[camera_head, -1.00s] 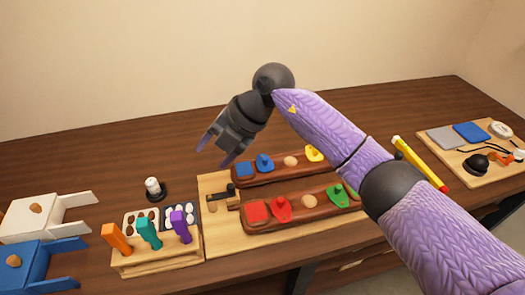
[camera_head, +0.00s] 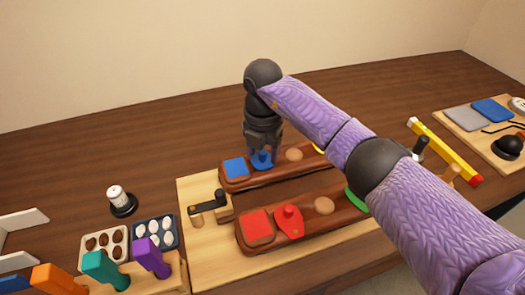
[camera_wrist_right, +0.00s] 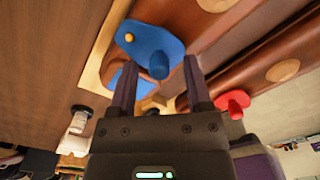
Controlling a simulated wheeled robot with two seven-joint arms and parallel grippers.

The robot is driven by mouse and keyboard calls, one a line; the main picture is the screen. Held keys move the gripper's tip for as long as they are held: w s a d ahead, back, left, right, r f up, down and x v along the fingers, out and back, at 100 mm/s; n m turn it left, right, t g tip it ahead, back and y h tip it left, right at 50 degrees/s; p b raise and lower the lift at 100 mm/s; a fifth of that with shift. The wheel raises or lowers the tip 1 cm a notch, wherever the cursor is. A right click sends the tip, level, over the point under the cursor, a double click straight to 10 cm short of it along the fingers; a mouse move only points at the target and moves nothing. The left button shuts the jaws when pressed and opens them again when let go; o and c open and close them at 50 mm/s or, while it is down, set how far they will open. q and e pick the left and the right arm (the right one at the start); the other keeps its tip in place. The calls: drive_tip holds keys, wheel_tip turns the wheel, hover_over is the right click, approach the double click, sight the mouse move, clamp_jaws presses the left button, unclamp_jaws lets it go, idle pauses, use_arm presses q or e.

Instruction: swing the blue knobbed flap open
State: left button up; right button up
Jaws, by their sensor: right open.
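The blue knobbed flap (camera_head: 261,165) lies on the far brown wooden bar (camera_head: 300,176), beside a blue square (camera_head: 235,168). In the wrist view the flap (camera_wrist_right: 145,42) shows whole, with its upright blue knob (camera_wrist_right: 158,67) and a small yellow pin at one end. My right gripper (camera_head: 263,154) points down over the flap. It is open, and in the wrist view its two fingers (camera_wrist_right: 162,68) stand to either side of the knob, apart from it. How far the fingertips reach down is hard to tell. My left gripper is out of view.
The near bar (camera_head: 330,222) carries a red square, a red knobbed flap (camera_head: 289,224) and a green one partly behind my right arm. A black-handled latch (camera_head: 208,204) stands left of the bars. A white-topped black item (camera_head: 121,203) stands further left.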

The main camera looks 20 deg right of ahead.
drive_tip(key=shift+c, duration=0.9)
clamp_jaws()
